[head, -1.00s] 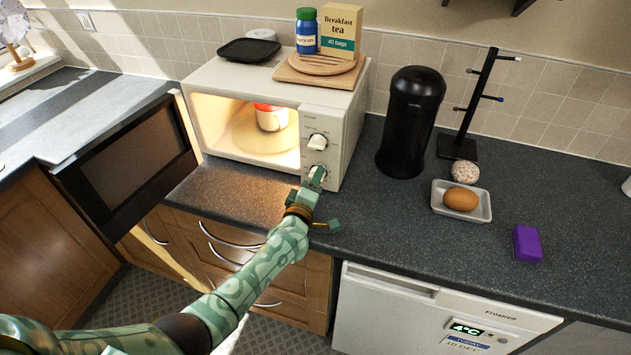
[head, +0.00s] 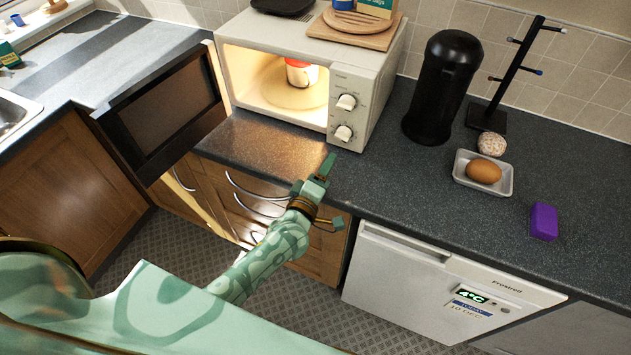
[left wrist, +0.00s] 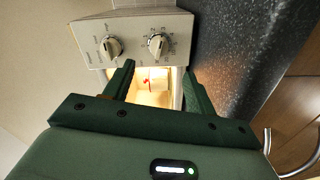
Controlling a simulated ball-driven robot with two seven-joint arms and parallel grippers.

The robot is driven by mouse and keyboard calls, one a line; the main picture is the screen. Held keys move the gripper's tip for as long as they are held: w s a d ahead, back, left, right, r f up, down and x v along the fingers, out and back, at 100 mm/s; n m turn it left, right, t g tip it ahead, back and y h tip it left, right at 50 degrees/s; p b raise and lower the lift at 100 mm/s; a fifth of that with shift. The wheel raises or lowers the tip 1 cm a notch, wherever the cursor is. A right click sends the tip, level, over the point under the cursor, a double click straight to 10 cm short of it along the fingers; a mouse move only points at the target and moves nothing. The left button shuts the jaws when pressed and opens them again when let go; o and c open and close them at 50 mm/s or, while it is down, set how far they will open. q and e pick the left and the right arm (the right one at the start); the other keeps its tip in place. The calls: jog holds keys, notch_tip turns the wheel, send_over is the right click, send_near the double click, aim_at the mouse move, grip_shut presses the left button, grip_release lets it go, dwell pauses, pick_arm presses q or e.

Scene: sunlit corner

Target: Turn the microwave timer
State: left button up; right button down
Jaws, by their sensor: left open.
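The white microwave (head: 240,57) stands on the counter with its door (head: 165,125) swung open to the left and its inside lit. Its control panel has an upper knob (head: 347,102) and a lower knob (head: 343,134); which is the timer is too small to read. In the left wrist view the panel lies sideways, with one knob (left wrist: 110,47) left and the other (left wrist: 157,44) right. My left gripper (head: 328,165) is open and empty, below and apart from the lower knob. Its two fingers (left wrist: 160,72) show apart in the wrist view. My right gripper is out of view.
A red-and-white cup (head: 300,73) stands inside the microwave. A wooden board (head: 385,38) with items lies on top. A black canister (head: 440,90), a mug tree (head: 515,75), a dish (head: 462,181) with an egg and a purple block (head: 544,221) stand to the right.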

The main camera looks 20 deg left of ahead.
pick_arm(q)
jog(key=s, duration=0.5)
jog(key=shift+s+a, duration=0.1)
jog(key=shift+s, duration=0.2)
dwell(0.7)
